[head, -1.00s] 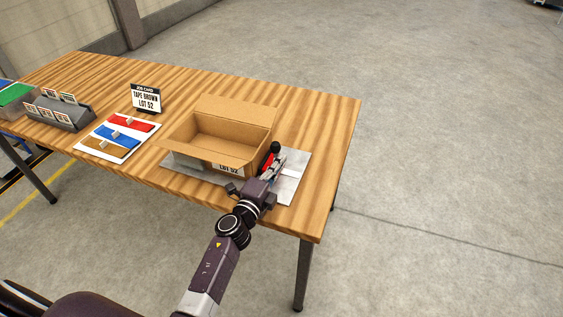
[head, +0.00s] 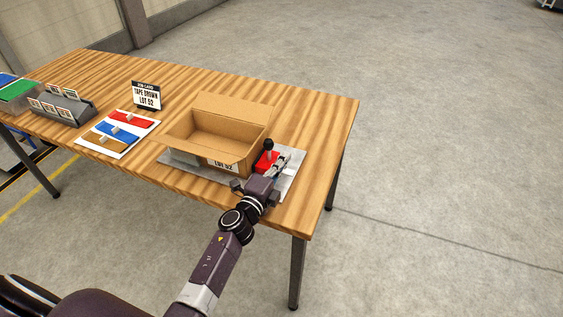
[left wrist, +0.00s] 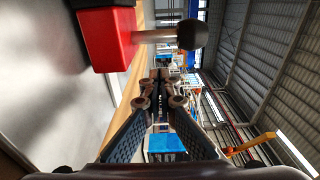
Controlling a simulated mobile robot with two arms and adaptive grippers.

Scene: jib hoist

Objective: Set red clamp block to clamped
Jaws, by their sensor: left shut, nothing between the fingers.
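The red clamp block (head: 266,163) sits on the grey metal plate (head: 290,185) at the right side of the open carton. Its lever stands about upright from the block, with a black knob (head: 268,144) on top. In the left wrist view, turned sideways, the red block (left wrist: 106,38) is at the upper left and its pale lever runs right to the black knob (left wrist: 192,35). My left gripper (head: 283,158) is shut and empty, just right of the block. Its closed fingertips (left wrist: 160,76) are beside the lever; I cannot tell whether they touch. My right gripper is out of view.
The open cardboard carton (head: 227,134) stands left of the clamp. A board with red, blue and brown patches (head: 118,133), a job card (head: 147,96) and a grey card holder (head: 60,108) are farther left. The table's right end is clear.

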